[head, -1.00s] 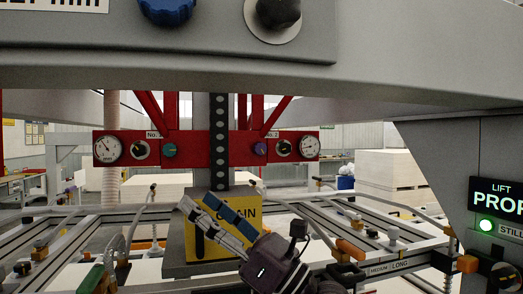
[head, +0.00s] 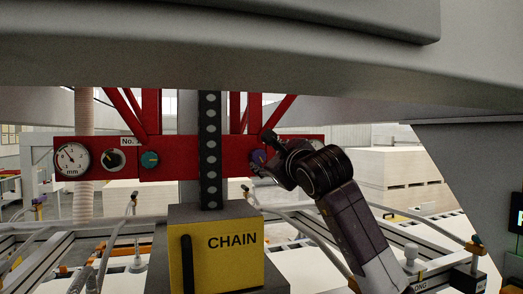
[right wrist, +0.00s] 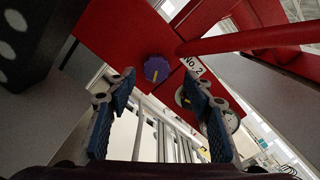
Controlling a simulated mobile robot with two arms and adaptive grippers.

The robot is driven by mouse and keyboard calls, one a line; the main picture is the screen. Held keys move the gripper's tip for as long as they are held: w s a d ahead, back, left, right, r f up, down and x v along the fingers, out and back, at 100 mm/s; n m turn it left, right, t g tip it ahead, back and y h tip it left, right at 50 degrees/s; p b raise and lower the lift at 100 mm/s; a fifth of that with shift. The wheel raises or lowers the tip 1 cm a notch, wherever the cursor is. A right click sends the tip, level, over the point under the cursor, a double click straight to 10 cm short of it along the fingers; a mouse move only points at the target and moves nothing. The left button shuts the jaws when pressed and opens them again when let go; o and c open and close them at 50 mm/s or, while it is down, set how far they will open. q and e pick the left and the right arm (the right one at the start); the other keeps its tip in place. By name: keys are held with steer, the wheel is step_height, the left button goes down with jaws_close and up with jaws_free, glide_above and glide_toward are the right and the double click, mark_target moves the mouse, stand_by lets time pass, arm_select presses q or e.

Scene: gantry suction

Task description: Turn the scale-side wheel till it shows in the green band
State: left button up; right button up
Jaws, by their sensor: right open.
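The red crossbar (head: 185,168) carries a teal wheel (head: 150,160) left of the column and a purple wheel (head: 259,156) right of it. A round mm gauge (head: 72,159) sits at the bar's left end. My right gripper (head: 262,164) is at the purple wheel and partly covers it. In the right wrist view, the purple wheel (right wrist: 157,69) has a yellow mark and shows just beyond the two open blue-padded fingers (right wrist: 160,92); nothing is between them. My left gripper is not in view.
A dark column (head: 210,130) runs down to a yellow CHAIN box (head: 230,245) with a black handle, left of my right arm. A large grey beam (head: 300,85) hangs overhead.

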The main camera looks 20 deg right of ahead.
mark_target(260, 158)
steer(key=w, duration=0.1)
steer(key=w+p, duration=0.1)
steer(key=w, duration=0.1)
steer(key=shift+w+a+f, duration=0.15)
steer(key=shift+w+f, duration=0.05)
steer(key=shift+w, duration=0.05)
steer(key=shift+w+f, duration=0.1)
steer(key=shift+w, duration=0.45)
steer(key=shift+s, duration=0.15)
steer(key=c, duration=0.5)
steer(key=shift+c, duration=1.2)
steer(key=c, duration=0.4)
steer(key=shift+n, duration=0.3)
steer(key=shift+n+b, duration=0.3)
steer(key=shift+n, duration=0.1)
steer(key=n+b, duration=0.1)
steer(key=n, duration=0.1)
steer(key=shift+n, duration=0.4)
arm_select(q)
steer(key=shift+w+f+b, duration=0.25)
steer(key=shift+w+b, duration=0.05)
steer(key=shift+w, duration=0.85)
arm_select(e)
steer(key=shift+n, duration=0.9)
